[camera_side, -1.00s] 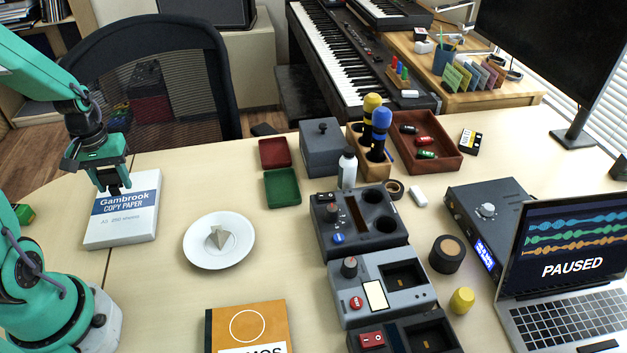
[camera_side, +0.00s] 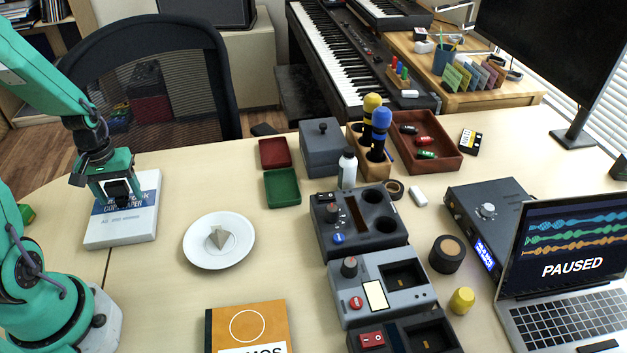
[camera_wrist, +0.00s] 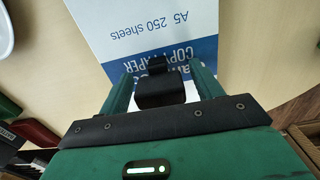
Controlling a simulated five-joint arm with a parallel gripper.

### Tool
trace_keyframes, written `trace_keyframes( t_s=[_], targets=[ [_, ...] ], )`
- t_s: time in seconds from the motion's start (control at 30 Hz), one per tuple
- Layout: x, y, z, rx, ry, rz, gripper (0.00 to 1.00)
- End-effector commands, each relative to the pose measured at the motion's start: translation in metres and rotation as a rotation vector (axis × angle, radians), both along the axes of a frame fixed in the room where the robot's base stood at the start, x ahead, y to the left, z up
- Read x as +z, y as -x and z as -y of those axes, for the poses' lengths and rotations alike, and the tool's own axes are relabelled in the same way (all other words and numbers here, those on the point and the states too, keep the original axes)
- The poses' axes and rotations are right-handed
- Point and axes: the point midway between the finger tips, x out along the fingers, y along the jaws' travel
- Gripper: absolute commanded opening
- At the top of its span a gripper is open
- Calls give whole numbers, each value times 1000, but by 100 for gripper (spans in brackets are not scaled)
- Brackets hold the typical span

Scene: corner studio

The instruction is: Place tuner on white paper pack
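The white paper pack (camera_side: 138,222) with a blue label band lies flat at the left of the table. It also fills the upper middle of the wrist view (camera_wrist: 140,22). My gripper (camera_side: 117,193) is over the pack, and its two green fingers stand on either side of a small black object, which I take to be the tuner (camera_wrist: 160,92). In the side view the tuner (camera_side: 117,188) is a dark shape at the fingertips, low over the label. I cannot tell whether it touches the pack.
A white plate (camera_side: 196,252) with a small pale pyramid (camera_side: 220,237) lies right of the pack. Red (camera_side: 275,153) and green (camera_side: 282,188) trays lie farther back. An orange book (camera_side: 262,318) is at the front. The table between pack and plate is clear.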

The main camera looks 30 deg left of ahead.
Motion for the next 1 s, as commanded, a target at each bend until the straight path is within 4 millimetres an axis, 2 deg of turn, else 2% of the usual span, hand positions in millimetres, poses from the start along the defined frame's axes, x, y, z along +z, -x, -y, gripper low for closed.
trace_keyframes(
  t_s=[0.37,0.57,0.77,1.0],
  targets=[
    [2,0,0,0,-1,1,65],
    [10,-1,0,0,-2,2,65],
    [29,-1,0,0,-3,4,65],
    [62,-1,-1,0,-4,5,65]
  ],
)
